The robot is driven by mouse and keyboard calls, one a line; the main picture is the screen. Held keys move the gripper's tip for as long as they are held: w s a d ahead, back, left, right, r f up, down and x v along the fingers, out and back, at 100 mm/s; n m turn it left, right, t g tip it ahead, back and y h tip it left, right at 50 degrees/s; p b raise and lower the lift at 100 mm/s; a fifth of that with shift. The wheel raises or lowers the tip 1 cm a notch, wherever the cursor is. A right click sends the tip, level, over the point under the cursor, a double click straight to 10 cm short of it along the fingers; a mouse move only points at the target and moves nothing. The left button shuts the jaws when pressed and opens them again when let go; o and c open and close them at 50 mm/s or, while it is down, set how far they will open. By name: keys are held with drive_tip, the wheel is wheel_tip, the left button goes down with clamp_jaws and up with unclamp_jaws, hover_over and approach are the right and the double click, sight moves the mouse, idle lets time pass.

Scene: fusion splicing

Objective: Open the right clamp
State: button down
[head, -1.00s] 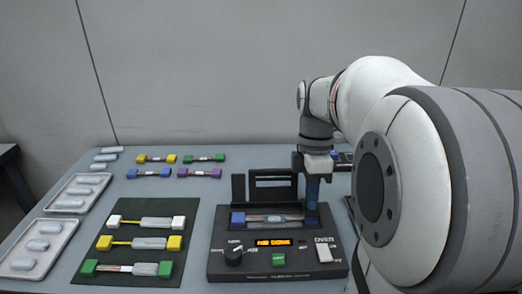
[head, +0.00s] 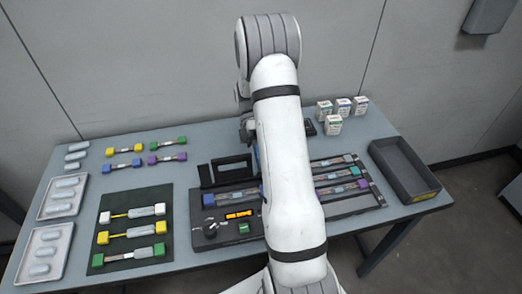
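The black fusion splicer (head: 222,240) stands on the table, with a lit orange display, a knob and a green button on its front. A fiber with a blue end block (head: 209,200) lies across its top. A raised dark post (head: 206,177) stands at its left rear, beside an upright black frame (head: 235,161). The right clamp is hidden behind my white arm, which crosses the splicer's right side. Only a dark bit of my wrist and a thin blue sliver of my gripper (head: 257,158) show at the arm's left edge; the fingertips are hidden.
A dark mat (head: 110,256) with several fibers lies left of the splicer, and two pale trays (head: 43,272) are at far left. A black holder (head: 371,203) with several fibers and an empty dark bin (head: 402,178) are at right. Small white boxes (head: 333,125) stand behind.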

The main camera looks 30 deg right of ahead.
drive_tip(key=g+p, duration=0.1)
drive_tip(key=p, duration=0.1)
drive_tip(key=w+g+p, duration=0.1)
drive_tip(key=g+p, duration=0.1)
drive_tip(key=p, duration=0.1)
drive_tip(key=w+g+y+p, duration=0.1)
drive_tip(key=p, duration=0.2)
drive_tip(key=shift+d+f+g, duration=0.25)
drive_tip(key=shift+f+g, duration=0.05)
drive_tip(key=shift+f, duration=0.05)
drive_tip(key=shift+f+p, duration=0.1)
drive_tip(key=shift+p, duration=0.2)
drive_tip(key=shift+f, duration=0.15)
drive_tip(key=c, duration=1.5)
unclamp_jaws()
drive_tip(key=shift+r, duration=0.2)
